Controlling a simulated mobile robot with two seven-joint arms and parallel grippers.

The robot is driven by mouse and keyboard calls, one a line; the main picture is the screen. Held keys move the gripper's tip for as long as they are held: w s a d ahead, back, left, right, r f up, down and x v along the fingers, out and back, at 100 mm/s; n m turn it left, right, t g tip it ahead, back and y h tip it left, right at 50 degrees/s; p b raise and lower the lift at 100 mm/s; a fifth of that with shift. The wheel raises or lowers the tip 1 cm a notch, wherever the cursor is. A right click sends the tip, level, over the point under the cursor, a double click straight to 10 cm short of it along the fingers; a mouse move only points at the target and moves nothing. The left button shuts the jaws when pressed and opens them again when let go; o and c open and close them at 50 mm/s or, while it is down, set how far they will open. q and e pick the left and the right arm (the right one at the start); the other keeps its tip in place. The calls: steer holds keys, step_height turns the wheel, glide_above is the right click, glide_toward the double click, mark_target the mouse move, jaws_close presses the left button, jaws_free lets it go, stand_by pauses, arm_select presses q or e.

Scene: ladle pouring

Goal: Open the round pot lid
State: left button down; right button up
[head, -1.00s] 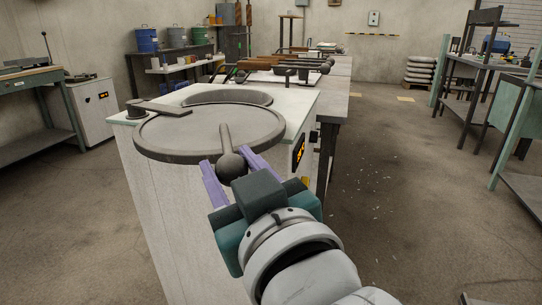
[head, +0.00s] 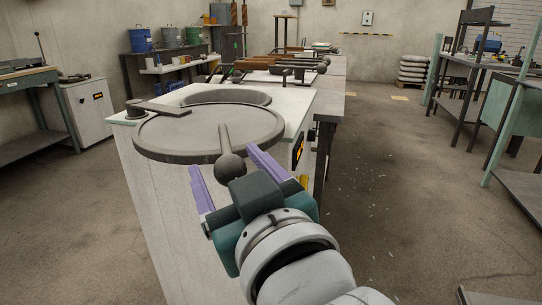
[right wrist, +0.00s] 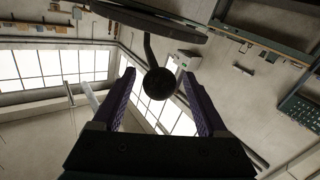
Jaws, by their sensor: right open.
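The round pot lid (head: 180,133) is a flat dark grey disc on top of the white cabinet-like pot housing (head: 165,205). A bar handle with a ball knob (head: 231,167) sticks out over its near edge. The lid lies swung aside from a round opening (head: 225,97), part of which shows behind it. My right gripper (head: 224,160) is open, its purple fingers on either side of the knob with gaps. In the right wrist view the knob (right wrist: 158,84) lies between the spread fingers, near their tips. My left gripper is not in view.
A workbench with long-handled tools (head: 285,70) stands behind the housing.

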steer(key=shift+s+d, duration=0.15)
steer(key=shift+s, duration=0.05)
steer(key=p+v, duration=0.2)
steer(key=v, duration=0.7)
steer(key=shift+s, duration=0.2)
steer(key=shift+d, duration=0.1)
steer(key=shift+c, duration=0.3)
